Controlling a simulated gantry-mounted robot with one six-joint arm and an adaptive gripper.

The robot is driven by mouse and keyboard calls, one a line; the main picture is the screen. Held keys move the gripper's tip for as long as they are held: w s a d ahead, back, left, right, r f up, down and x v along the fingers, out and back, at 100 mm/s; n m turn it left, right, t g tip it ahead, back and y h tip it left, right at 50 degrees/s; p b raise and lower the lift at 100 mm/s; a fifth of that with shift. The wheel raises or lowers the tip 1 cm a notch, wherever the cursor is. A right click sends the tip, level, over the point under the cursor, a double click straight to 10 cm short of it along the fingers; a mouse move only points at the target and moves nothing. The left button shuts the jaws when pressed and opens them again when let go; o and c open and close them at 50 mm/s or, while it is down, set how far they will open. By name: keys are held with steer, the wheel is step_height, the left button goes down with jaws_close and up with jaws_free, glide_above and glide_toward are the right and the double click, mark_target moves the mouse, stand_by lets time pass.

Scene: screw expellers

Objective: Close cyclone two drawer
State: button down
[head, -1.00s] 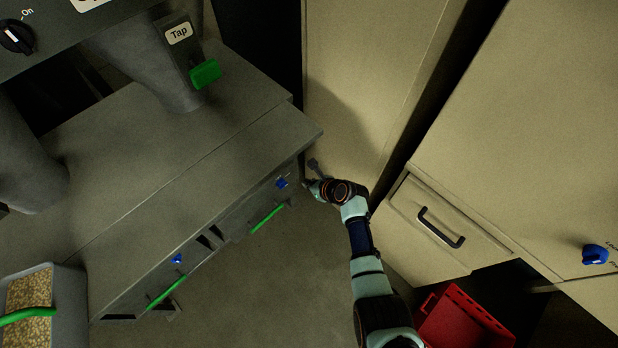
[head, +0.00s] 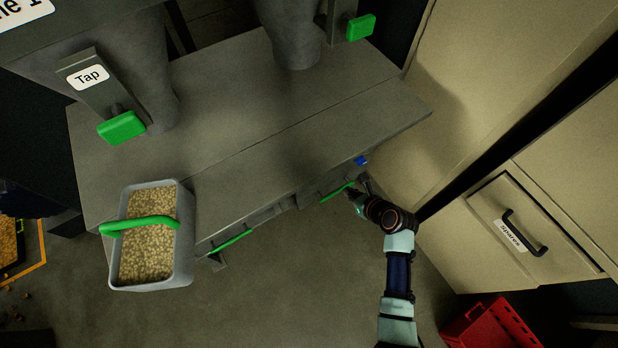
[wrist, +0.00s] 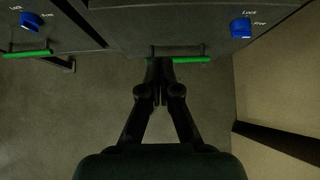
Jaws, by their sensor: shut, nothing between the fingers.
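Two drawers sit under the grey bench, each with a green bar handle and a blue lock knob. The right drawer's handle (head: 337,191) and knob (head: 360,160) are near the bench's right corner. My gripper (head: 355,190) is shut and empty in front of that drawer, at its handle's right part. In the wrist view, the closed fingertips (wrist: 160,64) are at or just under the right handle (wrist: 178,59); contact is unclear. The right knob (wrist: 241,28) shows Lock and Free marks. I cannot tell how far the drawer stands out.
The left drawer's handle (head: 230,240) is farther left. A grey bin of grain (head: 184,250) with a green handle stands at the bench's left. A beige cabinet with a "Spares" drawer (head: 490,225) and a red crate (head: 470,325) are at right. Floor between is clear.

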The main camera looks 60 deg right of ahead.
steer(key=w+r+b+x, duration=0.1)
steer(key=r+b+x, duration=0.1)
steer(key=b+x, duration=0.5)
steer(key=x, duration=0.6)
steer(key=shift+d+b, duration=0.35)
steer(key=shift+b, duration=0.05)
steer(key=shift+w+r, duration=0.1)
steer(key=shift+w, duration=0.05)
